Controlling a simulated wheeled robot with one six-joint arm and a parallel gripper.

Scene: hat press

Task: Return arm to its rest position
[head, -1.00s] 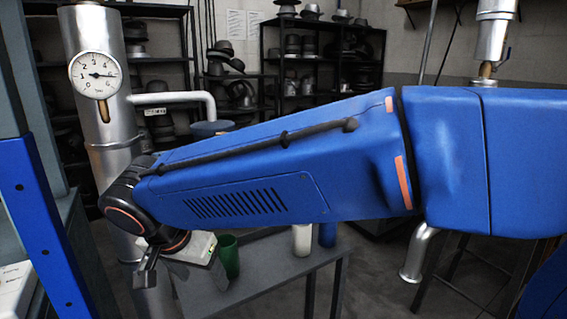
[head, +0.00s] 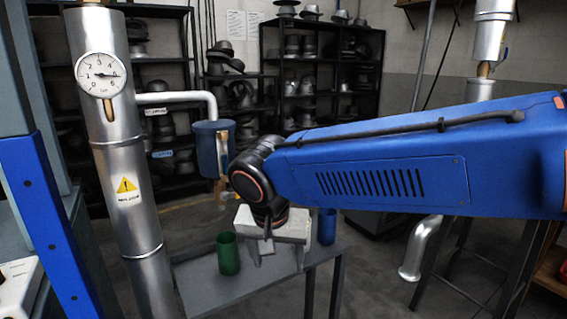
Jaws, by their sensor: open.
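My blue arm (head: 380,170) reaches in from the right side of the head view. Its dark wrist ends in my gripper (head: 278,262), which has a pale body and points downward over the small grey table. The jaws are open, and I see nothing held between them. The green cup (head: 228,254) stands on the table just left of my gripper. The blue cup (head: 327,226) stands to its right, partly hidden by my gripper and arm. The white cup is hidden from view.
A silver pipe (head: 125,190) with a pressure gauge (head: 101,75) rises at left, beside a blue post (head: 45,215). A blue canister (head: 210,150) hangs behind my wrist. The grey table (head: 215,288) has bare surface at front left. Hat shelves (head: 320,75) line the back.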

